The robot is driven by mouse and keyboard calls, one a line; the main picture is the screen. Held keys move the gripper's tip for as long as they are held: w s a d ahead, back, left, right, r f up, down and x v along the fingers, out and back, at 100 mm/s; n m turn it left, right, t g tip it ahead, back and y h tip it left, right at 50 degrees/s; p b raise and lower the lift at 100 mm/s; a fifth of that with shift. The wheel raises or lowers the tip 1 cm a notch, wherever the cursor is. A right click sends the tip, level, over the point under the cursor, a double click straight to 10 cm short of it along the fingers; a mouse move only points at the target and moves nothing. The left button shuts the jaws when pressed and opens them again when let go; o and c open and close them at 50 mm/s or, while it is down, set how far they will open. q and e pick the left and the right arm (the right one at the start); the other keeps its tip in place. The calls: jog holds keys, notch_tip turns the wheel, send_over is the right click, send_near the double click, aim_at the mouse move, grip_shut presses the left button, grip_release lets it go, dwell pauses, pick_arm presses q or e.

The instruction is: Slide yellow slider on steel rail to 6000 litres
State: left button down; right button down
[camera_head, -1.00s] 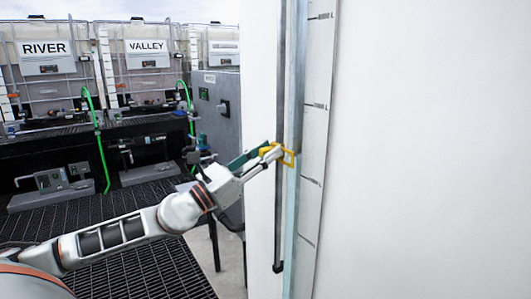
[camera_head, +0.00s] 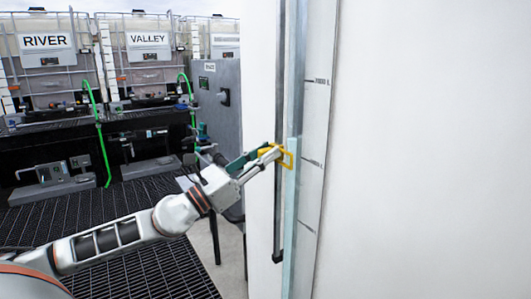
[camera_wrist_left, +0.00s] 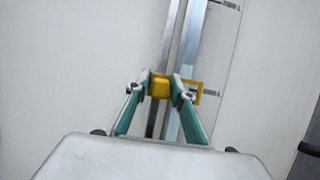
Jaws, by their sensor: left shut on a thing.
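The yellow slider (camera_head: 288,158) sits on the steel rail (camera_head: 278,95), which runs up the white wall. My left gripper (camera_head: 268,153) is shut on the slider from the left. In the left wrist view the slider (camera_wrist_left: 160,86) is between the two teal fingers of the gripper (camera_wrist_left: 161,88), and its open pointer frame reaches right towards the marks. A scale strip (camera_head: 315,130) with black tick marks stands right of the rail. A mark lies near the slider's height; its lettering is too small to read. My right gripper is not in view.
A pale, clear tube (camera_head: 291,220) runs beside the rail. A grey cabinet (camera_head: 216,105) stands left of the wall. Tanks labelled RIVER (camera_head: 47,41) and VALLEY (camera_head: 148,40) stand at the back, with green hoses. Dark grating (camera_head: 130,235) covers the floor.

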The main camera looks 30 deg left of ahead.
pick_arm(q)
jog(key=c, duration=1.9)
grip_release()
jog(key=shift+r, duration=0.1)
jog(key=shift+v, duration=6)
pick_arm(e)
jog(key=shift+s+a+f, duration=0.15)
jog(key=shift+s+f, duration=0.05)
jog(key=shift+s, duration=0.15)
